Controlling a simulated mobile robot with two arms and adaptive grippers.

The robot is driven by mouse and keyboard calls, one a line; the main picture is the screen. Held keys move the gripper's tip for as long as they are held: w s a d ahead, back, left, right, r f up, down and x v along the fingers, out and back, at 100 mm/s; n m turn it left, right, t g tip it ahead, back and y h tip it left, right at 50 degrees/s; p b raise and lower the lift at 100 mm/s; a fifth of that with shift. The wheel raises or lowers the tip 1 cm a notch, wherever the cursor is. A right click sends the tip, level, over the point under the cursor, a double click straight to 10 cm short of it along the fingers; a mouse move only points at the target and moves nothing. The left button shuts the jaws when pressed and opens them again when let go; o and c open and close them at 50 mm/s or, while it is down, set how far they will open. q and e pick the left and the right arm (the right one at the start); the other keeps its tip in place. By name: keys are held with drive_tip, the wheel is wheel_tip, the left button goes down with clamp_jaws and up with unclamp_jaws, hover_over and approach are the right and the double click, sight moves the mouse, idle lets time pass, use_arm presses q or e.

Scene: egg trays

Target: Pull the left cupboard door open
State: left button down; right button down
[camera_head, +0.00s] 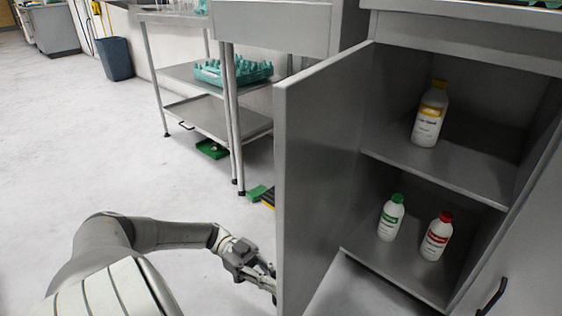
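The left cupboard door (325,150) is a grey metal panel standing wide open, swung out from the cupboard, with its inner face towards the shelves. My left gripper (268,281) is low at the door's outer side, right by its free edge. Its fingertips are partly hidden by the door, and the handle on that side cannot be seen. I cannot tell whether the fingers are closed. My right gripper is out of view.
Inside the cupboard, a yellow-capped bottle (430,114) stands on the upper shelf. A green-capped bottle (391,217) and a red-capped bottle (437,237) stand below. The right door (530,255) is shut, with a black handle (492,297).

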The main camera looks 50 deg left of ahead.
use_arm(q)
drive_tip(key=shift+s+a, duration=0.2)
drive_tip(key=shift+a, duration=0.85)
drive_tip(key=c, duration=1.5)
unclamp_jaws()
drive_tip(key=shift+s+a, duration=0.2)
drive_tip(key=shift+a, duration=1.05)
drive_tip(key=shift+s+a, duration=0.2)
drive_tip(key=shift+a, duration=1)
drive_tip(key=shift+s+a, duration=0.2)
drive_tip(key=shift+a, duration=1.05)
